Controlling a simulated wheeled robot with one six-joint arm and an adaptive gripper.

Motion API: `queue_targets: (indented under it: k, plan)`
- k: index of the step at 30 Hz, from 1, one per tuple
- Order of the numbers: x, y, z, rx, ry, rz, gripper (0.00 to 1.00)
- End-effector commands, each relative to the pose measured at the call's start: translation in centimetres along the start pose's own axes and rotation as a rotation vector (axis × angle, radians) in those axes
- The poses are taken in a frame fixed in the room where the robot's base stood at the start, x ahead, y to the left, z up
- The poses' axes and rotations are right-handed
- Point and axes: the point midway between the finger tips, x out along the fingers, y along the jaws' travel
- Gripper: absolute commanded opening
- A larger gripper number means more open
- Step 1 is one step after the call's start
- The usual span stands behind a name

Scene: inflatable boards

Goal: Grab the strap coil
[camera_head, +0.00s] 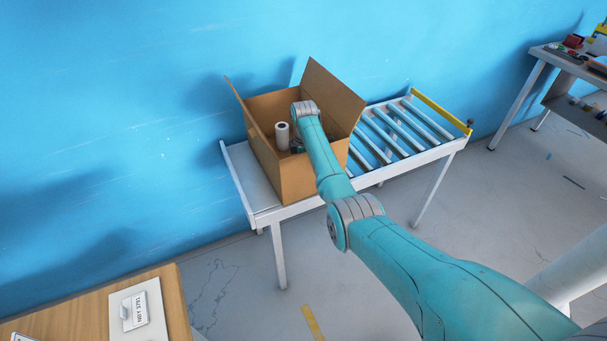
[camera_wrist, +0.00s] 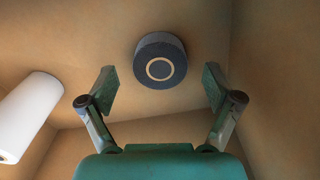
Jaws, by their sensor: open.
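The strap coil (camera_wrist: 160,62) is a dark grey round roll with a pale ring on its face. In the wrist view it lies on the bottom of the cardboard box, ahead of and between my fingers. My gripper (camera_wrist: 158,88) is open and empty, with one finger to each side of the coil and apart from it. In the head view my arm reaches down into the open cardboard box (camera_head: 299,180). The coil cannot be made out there, and my gripper is mostly hidden behind the arm.
A white roll (camera_head: 282,136) stands in the box left of my arm; the wrist view shows it at left (camera_wrist: 29,114). Box walls and raised flaps surround my gripper. The box rests on a roller conveyor (camera_head: 399,132). A wooden table (camera_head: 82,292) stands at lower left.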

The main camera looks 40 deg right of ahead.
Motion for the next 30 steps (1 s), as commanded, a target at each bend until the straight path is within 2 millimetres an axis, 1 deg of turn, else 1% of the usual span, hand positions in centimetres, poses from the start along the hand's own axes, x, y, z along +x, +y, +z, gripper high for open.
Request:
queue_targets:
  k: [1, 4, 11, 12, 14, 15, 17, 18, 19, 30]
  plan:
    - [0.50, -0.02, 0.01, 0.000, 0.000, -0.001, 0.90]
    - [1.03, -0.01, 0.02, 0.000, 0.000, 0.000, 0.90]
    - [1.12, -0.01, 0.02, 0.000, 0.000, 0.001, 0.90]
    - [1.11, -0.01, 0.02, 0.000, 0.000, 0.001, 0.80]
    - [1.11, -0.01, 0.02, 0.000, 0.000, 0.001, 0.65]
    - [1.11, -0.01, 0.02, 0.000, 0.000, 0.001, 0.55]
    - [1.10, -0.01, 0.02, 0.000, 0.000, 0.001, 0.40]
    - [1.11, -0.01, 0.02, 0.000, 0.000, 0.001, 0.30]
    - [1.11, -0.01, 0.02, 0.000, 0.000, 0.001, 0.23]
    - [0.78, 0.12, -0.17, 0.000, 0.000, 0.002, 0.22]
